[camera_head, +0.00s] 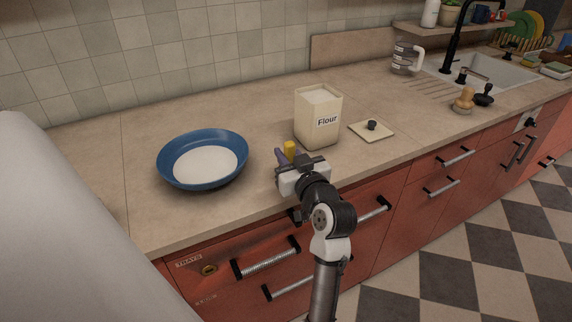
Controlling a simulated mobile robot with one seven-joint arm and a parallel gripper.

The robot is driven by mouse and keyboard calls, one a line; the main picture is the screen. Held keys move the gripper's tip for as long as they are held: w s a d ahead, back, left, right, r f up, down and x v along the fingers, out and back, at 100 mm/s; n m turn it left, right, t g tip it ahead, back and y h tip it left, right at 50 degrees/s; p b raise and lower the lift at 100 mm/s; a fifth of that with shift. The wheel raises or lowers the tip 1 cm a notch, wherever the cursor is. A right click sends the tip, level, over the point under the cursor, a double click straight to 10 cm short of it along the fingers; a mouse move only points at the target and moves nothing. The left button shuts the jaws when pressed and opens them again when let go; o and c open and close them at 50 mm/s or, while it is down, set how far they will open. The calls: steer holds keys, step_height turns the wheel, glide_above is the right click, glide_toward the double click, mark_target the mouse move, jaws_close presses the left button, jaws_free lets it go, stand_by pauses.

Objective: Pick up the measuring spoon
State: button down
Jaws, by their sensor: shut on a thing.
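My gripper (289,156) is over the counter, between the blue bowl and the flour canister. It is shut on a small yellow item, which I take to be the measuring spoon (290,147). Only a short upright yellow part shows between the fingers. The rest is hidden by the gripper, so its full shape cannot be made out. I cannot tell whether it touches the counter.
The open canister marked "Flour" (310,125) stands close right of my gripper, its square lid (384,133) beside it. The blue bowl (171,181) with white contents is at left. A jug (402,58) and sink stand farther right. Counter behind the bowl is clear.

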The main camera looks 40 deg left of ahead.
steer(key=shift+r, duration=0.1)
step_height(320, 180, up, 20)
steer(key=b, duration=0.1)
stand_by(0.4)
stand_by(0.5)
